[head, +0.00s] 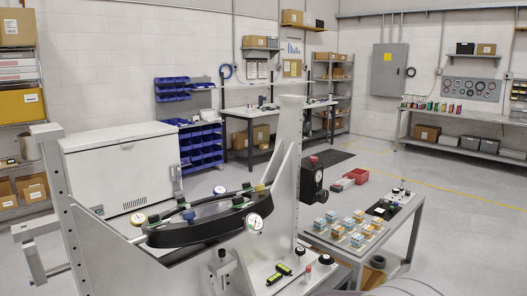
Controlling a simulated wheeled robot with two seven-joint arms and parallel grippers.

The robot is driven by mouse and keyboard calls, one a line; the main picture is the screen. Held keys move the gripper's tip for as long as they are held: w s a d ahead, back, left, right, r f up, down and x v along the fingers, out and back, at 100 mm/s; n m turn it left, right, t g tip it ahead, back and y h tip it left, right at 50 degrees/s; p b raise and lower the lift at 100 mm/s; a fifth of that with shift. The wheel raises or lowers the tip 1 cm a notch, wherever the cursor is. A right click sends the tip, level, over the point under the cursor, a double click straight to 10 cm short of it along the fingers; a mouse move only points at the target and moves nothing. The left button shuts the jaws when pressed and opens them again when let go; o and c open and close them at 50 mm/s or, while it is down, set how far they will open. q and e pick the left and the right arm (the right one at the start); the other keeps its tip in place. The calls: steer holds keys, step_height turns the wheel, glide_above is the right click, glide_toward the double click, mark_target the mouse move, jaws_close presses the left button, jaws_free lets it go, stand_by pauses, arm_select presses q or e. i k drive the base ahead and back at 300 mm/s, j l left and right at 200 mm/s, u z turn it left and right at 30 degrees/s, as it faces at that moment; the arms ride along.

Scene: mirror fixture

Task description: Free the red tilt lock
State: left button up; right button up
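A light grey fixture with two uprights stands in front of me in the head view, its right upright (286,150) taller in the picture than the left one (60,190). A dark curved body (195,232) with several gauges and coloured fittings spans between them. A black block (312,183) with a red part (313,160) on top sits at the right upright's outer side. This red part may be the tilt lock; whether it is engaged I cannot tell. A small red-topped post (308,268) stands on the fixture's lower right plate. Neither gripper shows in this view.
A grey cart (400,235) with several blue and orange blocks stands right of the fixture. A red bin (356,175) lies on the floor behind. A white chest (118,165) stands back left. Open floor (460,215) is at right.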

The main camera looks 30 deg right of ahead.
mark_target(314, 159)
steer(key=i+l+u, duration=0.2)
steer(key=l, duration=0.9)
steer(key=i+l+u, duration=0.25)
steer(key=l, duration=0.9)
steer(key=l+u, duration=0.2)
steer(key=l, duration=0.9)
steer(key=k, duration=0.05)
